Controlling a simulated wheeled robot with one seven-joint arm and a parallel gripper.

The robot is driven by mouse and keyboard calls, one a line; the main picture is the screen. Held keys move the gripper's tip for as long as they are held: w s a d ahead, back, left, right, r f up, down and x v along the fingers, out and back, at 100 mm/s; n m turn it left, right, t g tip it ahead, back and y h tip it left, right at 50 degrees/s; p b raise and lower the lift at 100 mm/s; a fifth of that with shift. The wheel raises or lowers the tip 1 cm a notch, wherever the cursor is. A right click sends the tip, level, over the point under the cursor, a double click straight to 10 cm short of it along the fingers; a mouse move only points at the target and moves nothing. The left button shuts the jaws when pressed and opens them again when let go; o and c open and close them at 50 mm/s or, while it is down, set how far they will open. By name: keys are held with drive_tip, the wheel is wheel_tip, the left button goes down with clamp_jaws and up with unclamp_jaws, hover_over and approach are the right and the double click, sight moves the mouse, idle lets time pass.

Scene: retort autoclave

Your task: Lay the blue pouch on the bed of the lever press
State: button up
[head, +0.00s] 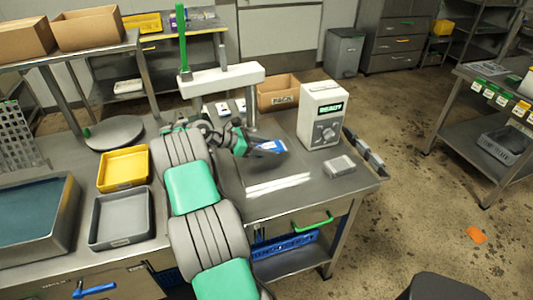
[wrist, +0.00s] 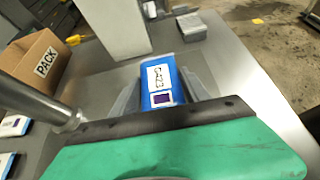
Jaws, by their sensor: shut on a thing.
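The blue pouch (head: 270,146) with a white label is in my gripper (head: 274,150), above the table right of the lever press. In the wrist view the pouch (wrist: 162,85) sits between the two grey fingers, its label facing the camera. My gripper is shut on it. The lever press has a white crossbar (head: 222,79) on metal posts and an upright green lever (head: 183,38). Its bed is mostly hidden behind my arm. One metal post (wrist: 72,118) shows at the left in the wrist view.
A PACK carton (head: 278,95) stands behind the pouch, and a white READY machine (head: 320,115) to its right. A grey block (head: 340,165) lies nearer the table's right edge. White pouches (head: 222,107) lie behind my wrist. Yellow (head: 123,182) and grey (head: 120,240) trays stand left.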

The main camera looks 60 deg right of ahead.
sight(278, 157)
drive_tip(key=shift+w+d+f+p, duration=0.1)
drive_tip(key=shift+d+f+p, duration=0.15)
drive_tip(key=shift+f, duration=0.8)
drive_tip(key=shift+d+f+p, duration=0.15)
drive_tip(key=shift+d+f, duration=0.15)
drive_tip(key=shift+f, duration=0.75)
drive_tip(key=o, duration=1.4)
drive_tip(key=shift+f, duration=0.15)
drive_tip(key=shift+o, duration=0.2)
